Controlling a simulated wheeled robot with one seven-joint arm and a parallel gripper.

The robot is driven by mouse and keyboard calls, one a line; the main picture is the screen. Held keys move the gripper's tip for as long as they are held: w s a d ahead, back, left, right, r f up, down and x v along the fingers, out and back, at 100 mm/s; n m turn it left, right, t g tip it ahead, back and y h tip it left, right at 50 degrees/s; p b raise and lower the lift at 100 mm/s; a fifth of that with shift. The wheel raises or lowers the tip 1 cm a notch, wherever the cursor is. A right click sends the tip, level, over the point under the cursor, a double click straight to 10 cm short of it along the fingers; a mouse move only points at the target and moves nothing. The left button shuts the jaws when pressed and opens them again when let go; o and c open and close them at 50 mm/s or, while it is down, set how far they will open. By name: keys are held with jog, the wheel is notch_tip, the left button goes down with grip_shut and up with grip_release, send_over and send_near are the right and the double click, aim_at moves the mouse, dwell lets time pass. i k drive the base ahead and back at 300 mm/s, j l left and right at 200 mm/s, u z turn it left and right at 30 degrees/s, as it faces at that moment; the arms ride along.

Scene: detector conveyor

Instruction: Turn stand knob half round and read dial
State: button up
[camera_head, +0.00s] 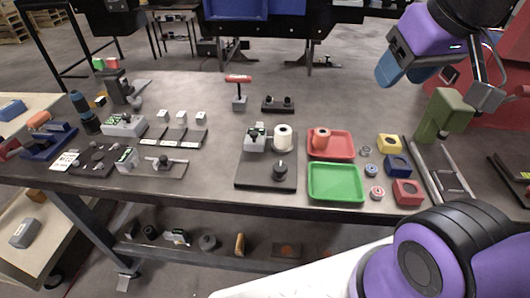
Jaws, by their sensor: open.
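A dark plate (241,178) lies near the table's front middle. A black knob (280,171) with a light mark on top stands on its front right. Behind the knob is a white cylinder (282,141) with a dark hole in its top. A grey block (253,143) with a small dark and green fitting stands at the plate's back left. I cannot make out a dial reading. My gripper (402,78) is open and empty at the upper right, above the table and well apart from the knob. Its blue fingers point downward.
A red tray (343,152) holding an orange piece and a green tray (336,182) lie right of the plate. Yellow, blue and red blocks stand further right, beside a green upright (442,112). Several fixtures and tools crowd the left.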

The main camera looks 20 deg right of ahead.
aim_at(280, 168)
jog(key=k+j+z, duration=0.1)
jog(key=j+z, duration=0.25)
jog(key=k+j+z, duration=0.1)
jog(key=z, duration=0.25)
